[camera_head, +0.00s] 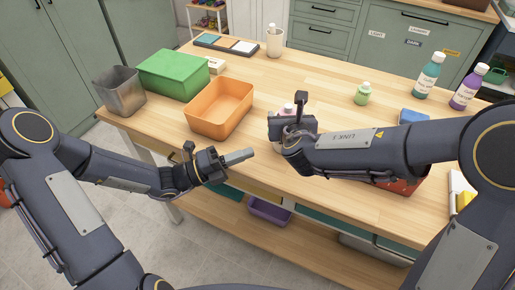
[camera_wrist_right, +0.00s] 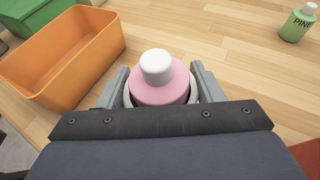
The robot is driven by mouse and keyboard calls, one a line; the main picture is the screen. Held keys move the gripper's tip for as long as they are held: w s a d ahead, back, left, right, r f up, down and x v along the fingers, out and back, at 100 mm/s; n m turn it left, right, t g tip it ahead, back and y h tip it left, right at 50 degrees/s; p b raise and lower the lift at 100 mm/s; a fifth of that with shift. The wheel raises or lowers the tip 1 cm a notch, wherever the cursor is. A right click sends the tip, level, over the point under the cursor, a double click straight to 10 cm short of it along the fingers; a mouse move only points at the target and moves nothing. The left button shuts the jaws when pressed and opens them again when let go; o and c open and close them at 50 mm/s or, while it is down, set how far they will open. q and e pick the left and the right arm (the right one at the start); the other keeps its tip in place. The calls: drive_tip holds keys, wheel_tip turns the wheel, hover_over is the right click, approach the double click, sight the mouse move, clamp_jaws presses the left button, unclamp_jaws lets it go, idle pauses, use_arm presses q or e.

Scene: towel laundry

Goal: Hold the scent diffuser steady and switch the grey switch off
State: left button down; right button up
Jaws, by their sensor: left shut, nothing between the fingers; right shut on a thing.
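The scent diffuser, a round pink body with a white top (camera_wrist_right: 157,67), stands between the fingers of my right gripper (camera_wrist_right: 158,88), which is shut on it. In the head view the diffuser (camera_head: 287,109) is mostly hidden behind my right gripper (camera_head: 290,124), near the table's middle. My left gripper (camera_head: 240,157) is shut and empty, its fingertips pointing right, to the left of and nearer than the diffuser, apart from it. I cannot make out the grey switch in either view.
An orange bin (camera_head: 219,108), a green box (camera_head: 174,74) and a metal container (camera_head: 120,92) stand on the left of the wooden table (camera_head: 330,82). A small green bottle (camera_head: 362,94), teal bottle (camera_head: 428,75) and purple bottle (camera_head: 467,88) stand on the right. The table behind the diffuser is clear.

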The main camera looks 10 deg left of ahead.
use_arm(q)
drive_tip(key=shift+s+a+f, duration=0.2)
drive_tip(key=shift+a+f, duration=0.05)
drive_tip(key=shift+a, duration=0.25)
use_arm(e)
drive_tip(key=shift+f, duration=0.2)
drive_tip(key=o, duration=1.2)
drive_tip(key=shift+w+a, duration=0.1)
drive_tip(key=shift+w, duration=0.05)
use_arm(q)
drive_tip(key=shift+r, duration=0.15)
use_arm(e)
drive_tip(key=shift+r, duration=0.1)
